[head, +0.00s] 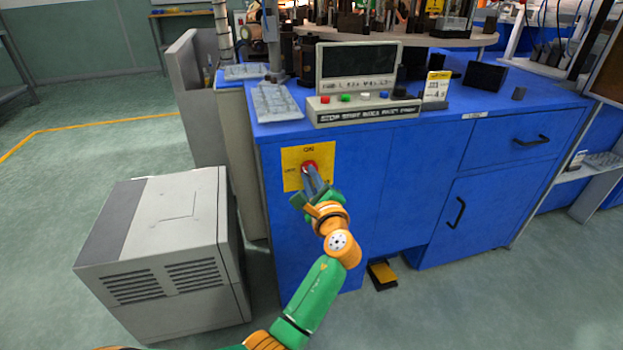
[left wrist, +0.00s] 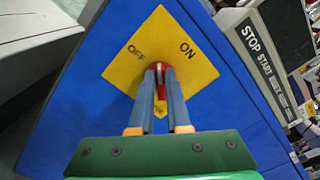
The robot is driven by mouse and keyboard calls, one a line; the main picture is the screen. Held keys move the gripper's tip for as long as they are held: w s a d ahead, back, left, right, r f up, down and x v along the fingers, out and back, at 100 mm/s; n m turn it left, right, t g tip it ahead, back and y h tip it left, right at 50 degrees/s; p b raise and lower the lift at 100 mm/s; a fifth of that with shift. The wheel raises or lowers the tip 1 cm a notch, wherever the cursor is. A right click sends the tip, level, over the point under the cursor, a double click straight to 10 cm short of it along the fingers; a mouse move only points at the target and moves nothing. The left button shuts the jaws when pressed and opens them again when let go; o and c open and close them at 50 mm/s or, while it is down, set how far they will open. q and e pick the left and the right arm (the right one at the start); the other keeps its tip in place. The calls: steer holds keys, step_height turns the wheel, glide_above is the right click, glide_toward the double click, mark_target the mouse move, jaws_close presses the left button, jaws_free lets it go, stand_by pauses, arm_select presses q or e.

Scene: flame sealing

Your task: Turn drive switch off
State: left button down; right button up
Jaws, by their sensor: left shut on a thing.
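The drive switch is a red rotary knob on a yellow plate marked ON and OFF, on the blue cabinet's front left. In the head view the yellow plate (head: 323,156) shows, with part of the red knob (head: 309,165) visible above the gripper. In the left wrist view the red knob (left wrist: 160,86) sits between the fingers, in front of the yellow plate (left wrist: 192,66). My left gripper (head: 313,178) is shut on the knob, its fingertips close to the plate; it also shows in the left wrist view (left wrist: 161,80). The fingers hide part of the knob. My right gripper is in no view.
The blue cabinet (head: 420,160) carries a control box (head: 365,112) with coloured buttons and a monitor above. A grey machine box (head: 165,250) stands on the floor to the left. A yellow-black foot pedal (head: 383,275) lies under the cabinet. Open floor lies at the far left.

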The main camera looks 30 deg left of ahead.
arm_select(q)
steer(key=shift+s+f+n+b, duration=0.15)
steer(key=shift+n+b, duration=0.45)
steer(key=shift+n, duration=0.7)
steer(key=shift+w+f+n+b, duration=0.1)
steer(key=shift+f+n+b, duration=0.3)
steer(key=shift+n, duration=0.9)
steer(key=shift+s+f+n+b, duration=0.1)
steer(key=shift+n+b, duration=0.65)
steer(key=shift+n, duration=0.55)
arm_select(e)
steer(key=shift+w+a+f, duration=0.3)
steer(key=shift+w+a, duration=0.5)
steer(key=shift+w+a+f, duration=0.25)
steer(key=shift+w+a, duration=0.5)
arm_select(q)
steer(key=shift+r, duration=0.1)
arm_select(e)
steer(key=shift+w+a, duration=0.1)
arm_select(q)
steer(key=c, duration=0.9)
jaws_free()
steer(key=shift+r, duration=0.1)
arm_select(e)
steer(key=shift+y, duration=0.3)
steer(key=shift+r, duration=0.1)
